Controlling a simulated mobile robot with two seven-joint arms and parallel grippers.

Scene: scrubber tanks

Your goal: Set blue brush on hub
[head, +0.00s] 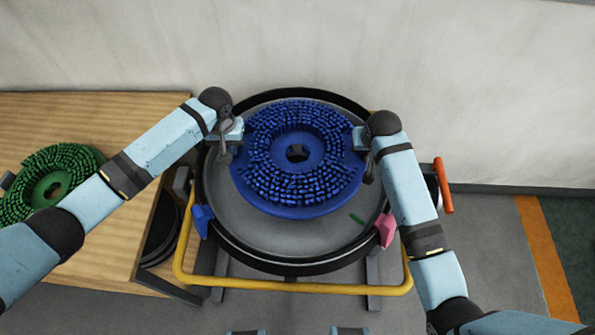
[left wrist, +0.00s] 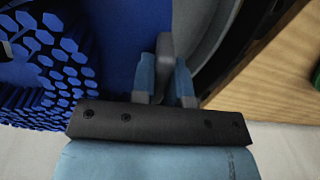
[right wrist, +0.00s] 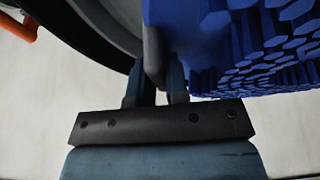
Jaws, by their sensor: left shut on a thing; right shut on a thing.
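The blue brush (head: 300,202) is a round disc with blue bristles facing up and a dark hole in its middle. It is over the round grey plate of the black-rimmed tank (head: 255,236). The hub under it is hidden, and I cannot tell whether the brush rests on it. My left gripper (head: 237,132) is shut on a grey tab at the brush's left edge; the tab also shows in the left wrist view (left wrist: 166,50). My right gripper (head: 362,140) is shut on the matching tab at the right edge, seen in the right wrist view (right wrist: 153,55).
A green brush (head: 58,182) lies on the wooden table (head: 90,255) at left. A yellow rail (head: 290,288) runs around the tank's front. A blue clamp (head: 202,220), a pink clamp (head: 386,229) and an orange handle (head: 443,185) sit around the rim. A wall stands behind.

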